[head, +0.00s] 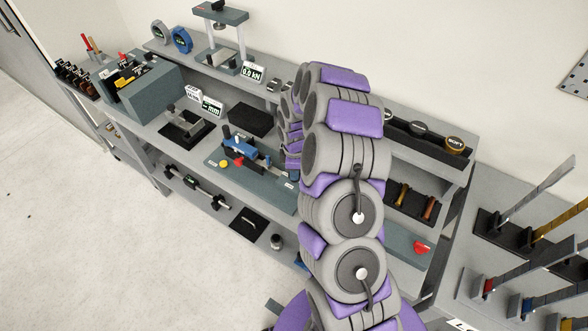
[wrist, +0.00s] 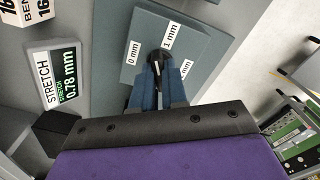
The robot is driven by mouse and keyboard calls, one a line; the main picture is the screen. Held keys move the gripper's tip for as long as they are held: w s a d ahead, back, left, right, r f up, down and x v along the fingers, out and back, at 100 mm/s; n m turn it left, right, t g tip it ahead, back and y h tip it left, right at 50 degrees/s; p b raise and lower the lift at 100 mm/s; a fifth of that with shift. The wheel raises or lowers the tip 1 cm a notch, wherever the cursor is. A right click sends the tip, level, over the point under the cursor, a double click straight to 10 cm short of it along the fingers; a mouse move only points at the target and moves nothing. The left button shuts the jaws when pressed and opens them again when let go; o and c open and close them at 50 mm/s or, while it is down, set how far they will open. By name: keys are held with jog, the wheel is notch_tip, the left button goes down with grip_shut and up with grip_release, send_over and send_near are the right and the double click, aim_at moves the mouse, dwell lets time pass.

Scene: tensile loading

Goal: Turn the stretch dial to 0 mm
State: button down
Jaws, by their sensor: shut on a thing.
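In the wrist view the black stretch dial knob (wrist: 160,58) sits on a grey-green panel (wrist: 198,50). Labels reading 0 mm (wrist: 133,52) and 1 mm (wrist: 171,36) stand near it, with a third, partly hidden mm label (wrist: 187,69) to the right. The knob lies closest to the 1 mm label. My gripper (wrist: 160,78) is shut on the dial knob, and its blue fingers hide part of it. The stretch display (wrist: 58,82) to the left reads 0.78 mm.
A white BEND block (wrist: 30,10) stands at the upper left of the wrist view. In the head view, a blue bench device (head: 240,148), a press frame (head: 220,35) and a tool box (head: 138,90) crowd the bench left of my arm. Metal bars (head: 530,190) stick up at the right.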

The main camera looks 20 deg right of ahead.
jog(key=n, duration=0.5)
jog(key=shift+n+p, duration=0.3)
jog(key=shift+p, duration=0.1)
jog(key=n, duration=0.5)
jog(key=shift+w+n, duration=0.1)
jog(key=shift+n, duration=0.3)
jog(key=shift+r, duration=0.1)
jog(key=c, duration=1.2)
grip_release()
jog(key=shift+d, duration=0.1)
jog(key=shift+o, duration=0.2)
notch_tip(320, 180, up, 17)
jog(key=p, duration=0.1)
